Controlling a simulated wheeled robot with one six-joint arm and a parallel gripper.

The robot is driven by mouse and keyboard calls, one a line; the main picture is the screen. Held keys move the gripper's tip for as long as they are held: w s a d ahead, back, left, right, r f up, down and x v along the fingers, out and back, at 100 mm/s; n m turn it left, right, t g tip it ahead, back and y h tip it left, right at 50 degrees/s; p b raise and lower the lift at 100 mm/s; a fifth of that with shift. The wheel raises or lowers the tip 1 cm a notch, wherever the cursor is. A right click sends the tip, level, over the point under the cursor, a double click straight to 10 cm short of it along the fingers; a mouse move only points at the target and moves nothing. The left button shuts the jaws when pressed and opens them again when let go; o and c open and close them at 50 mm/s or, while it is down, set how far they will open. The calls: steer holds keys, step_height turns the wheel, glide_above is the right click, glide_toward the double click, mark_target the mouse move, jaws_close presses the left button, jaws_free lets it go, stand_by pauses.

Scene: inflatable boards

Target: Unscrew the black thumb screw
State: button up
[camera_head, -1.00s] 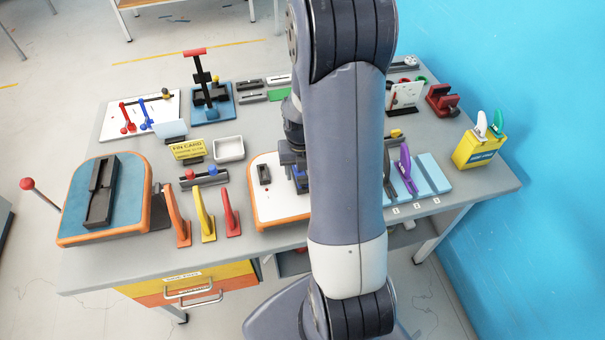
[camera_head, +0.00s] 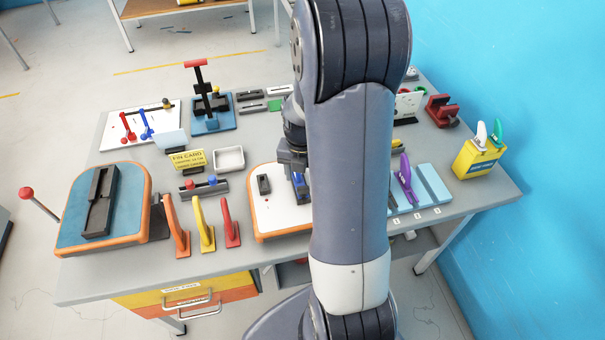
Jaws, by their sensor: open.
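A white board with an orange rim (camera_head: 270,226) lies at the front middle of the table. It carries a small black block (camera_head: 263,184) and a small red dot. My gripper (camera_head: 298,182) is low over this board, beside the black block, pointing down and open. My arm hides much of it, and its fingertips are hard to make out. A blue part (camera_head: 301,190) shows right at the gripper; I cannot tell whether they touch. I cannot make out the black thumb screw; my arm hides part of the board.
A blue board with a black slotted box (camera_head: 100,200) lies at left. Orange, yellow and red fins (camera_head: 203,226) stand along the front edge. A purple fin (camera_head: 407,180) stands in a light-blue rack at right. A yellow box (camera_head: 478,157) holds white and green fins.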

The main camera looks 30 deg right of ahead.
steer(key=shift+m, duration=0.4)
steer(key=m, duration=0.3)
steer(key=shift+m, duration=0.4)
steer(key=m, duration=0.3)
steer(key=shift+s+d+m+b, duration=0.1)
steer(key=shift+m+b, duration=0.25)
steer(key=shift+m, duration=0.05)
steer(key=m, duration=0.4)
